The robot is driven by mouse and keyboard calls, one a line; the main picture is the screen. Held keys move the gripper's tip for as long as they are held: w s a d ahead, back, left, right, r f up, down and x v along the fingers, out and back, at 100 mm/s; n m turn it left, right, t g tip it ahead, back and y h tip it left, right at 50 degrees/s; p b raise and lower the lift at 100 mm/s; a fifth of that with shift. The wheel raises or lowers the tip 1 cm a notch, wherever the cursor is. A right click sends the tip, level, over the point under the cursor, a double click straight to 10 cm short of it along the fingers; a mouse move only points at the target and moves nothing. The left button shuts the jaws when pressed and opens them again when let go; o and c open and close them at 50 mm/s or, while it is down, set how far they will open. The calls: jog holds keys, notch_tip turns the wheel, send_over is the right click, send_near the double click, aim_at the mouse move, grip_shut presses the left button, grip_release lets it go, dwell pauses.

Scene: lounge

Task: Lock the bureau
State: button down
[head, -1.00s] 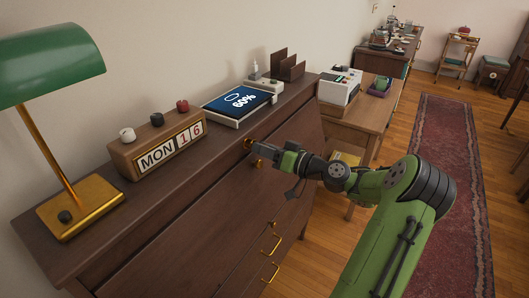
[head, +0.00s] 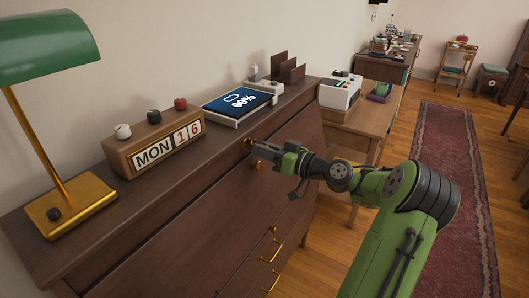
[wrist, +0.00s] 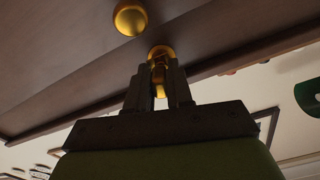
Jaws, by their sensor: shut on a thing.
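The bureau (head: 190,235) is a dark wooden chest with a large sloping front panel that looks closed. A brass lock piece (head: 248,143) sits on the strip just above that panel; it also shows in the wrist view (wrist: 161,54). My gripper (head: 256,147) is at this piece, with its two fingers (wrist: 157,80) closed on it from both sides. The fingers hide part of its shape, so I cannot tell whether it is a key or a turn knob. A round brass knob (head: 257,164) on the panel is just below my gripper, apart from it; it also shows in the wrist view (wrist: 130,19).
Brass drawer handles (head: 272,252) stick out lower down. A side table (head: 365,120) stands beyond; floor and rug (head: 455,160) are clear.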

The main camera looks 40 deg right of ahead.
jog(key=shift+n+b, duration=1.6)
jog(key=shift+b, duration=0.9)
jog(key=c, duration=1.1)
grip_release()
jog(key=shift+w+d, duration=0.1)
jog(key=shift+w, duration=0.1)
jog(key=o, duration=0.6)
jog(key=shift+s, duration=0.1)
jog(key=v, duration=0.7)
